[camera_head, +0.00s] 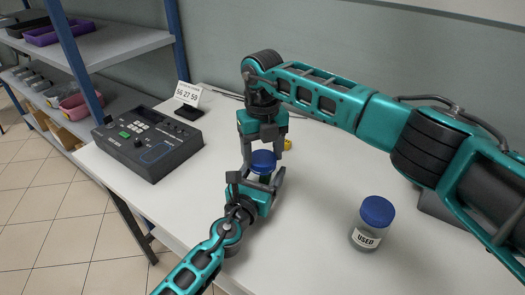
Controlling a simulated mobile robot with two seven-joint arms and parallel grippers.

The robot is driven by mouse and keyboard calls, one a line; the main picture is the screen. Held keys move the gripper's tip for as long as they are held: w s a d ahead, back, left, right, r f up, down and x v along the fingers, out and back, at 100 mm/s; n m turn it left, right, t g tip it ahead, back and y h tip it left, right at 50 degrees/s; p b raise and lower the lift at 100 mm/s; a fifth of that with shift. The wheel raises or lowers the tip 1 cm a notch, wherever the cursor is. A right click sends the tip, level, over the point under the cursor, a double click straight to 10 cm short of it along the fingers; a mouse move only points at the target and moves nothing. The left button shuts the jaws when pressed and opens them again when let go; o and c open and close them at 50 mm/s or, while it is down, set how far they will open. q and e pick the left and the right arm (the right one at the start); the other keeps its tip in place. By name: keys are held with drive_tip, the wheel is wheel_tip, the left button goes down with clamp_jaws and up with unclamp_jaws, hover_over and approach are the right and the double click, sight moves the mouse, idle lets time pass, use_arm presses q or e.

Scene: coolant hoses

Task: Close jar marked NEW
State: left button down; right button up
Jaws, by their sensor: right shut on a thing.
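A blue lid (263,160) sits at the center of the head view, between the fingers of my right gripper (263,152), which points straight down and is shut on it. My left gripper (258,182) reaches in from the lower left, just below the lid, with its fingers on either side of the jar there. That jar is mostly hidden by the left gripper, and no NEW label shows. I cannot tell whether the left fingers touch the jar, or whether the lid is seated on it. A second jar (365,238), labelled USED, stands to the right with a blue lid on.
A dark device with buttons (148,142) stands at the left end of the white table (180,200). A small sign (188,95) and a yellow item (288,145) are behind. Shelves with bins (95,45) stand at the left. The front table area between the jars is clear.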

drive_tip(key=m, duration=0.7)
drive_tip(key=shift+m, duration=0.3)
drive_tip(key=m, duration=1)
drive_tip(key=shift+m, duration=0.4)
drive_tip(key=m, duration=0.3)
drive_tip(key=shift+m, duration=0.4)
drive_tip(key=m, duration=0.5)
drive_tip(key=shift+m, duration=0.4)
drive_tip(key=o, duration=1)
